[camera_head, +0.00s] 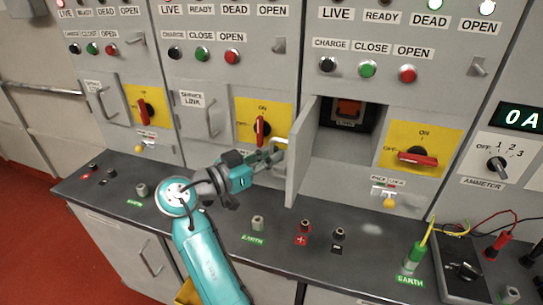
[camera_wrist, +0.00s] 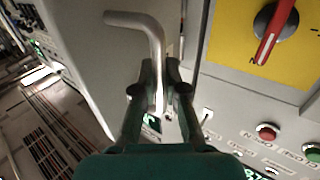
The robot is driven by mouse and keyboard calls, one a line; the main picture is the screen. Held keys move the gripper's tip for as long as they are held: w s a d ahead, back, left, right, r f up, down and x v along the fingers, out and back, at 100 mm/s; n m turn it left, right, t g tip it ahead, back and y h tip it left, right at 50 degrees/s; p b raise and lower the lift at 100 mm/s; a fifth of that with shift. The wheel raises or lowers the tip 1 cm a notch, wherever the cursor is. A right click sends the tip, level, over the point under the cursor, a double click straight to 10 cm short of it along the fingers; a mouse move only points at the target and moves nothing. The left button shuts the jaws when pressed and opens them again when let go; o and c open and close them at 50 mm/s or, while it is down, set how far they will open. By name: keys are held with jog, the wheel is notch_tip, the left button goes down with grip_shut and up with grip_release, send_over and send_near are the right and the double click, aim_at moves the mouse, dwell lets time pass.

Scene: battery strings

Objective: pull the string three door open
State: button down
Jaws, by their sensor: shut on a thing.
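The string three door (camera_head: 302,155) stands swung out from the right-hand panel, seen nearly edge-on. The compartment behind it is open and shows a dark unit with an orange-red part (camera_head: 348,109). My gripper (camera_head: 277,156) is at the outer face of the door, shut on its handle (camera_head: 281,143). In the wrist view, the fingers of my gripper (camera_wrist: 158,80) close around the bent metal bar of the handle (camera_wrist: 140,22), with the grey door face (camera_wrist: 85,45) beside it.
Left of the door is a yellow switch plate with a red knob (camera_head: 262,130). Another red knob (camera_head: 416,158) lies horizontal right of the opening. The dark bench (camera_head: 200,225) below carries several terminals, a green plug (camera_head: 414,258) and a black meter (camera_head: 462,270). Two other service link doors are closed.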

jog(key=c, duration=1.2)
grip_release()
jog(key=v, duration=1.2)
jog(key=shift+s, duration=0.1)
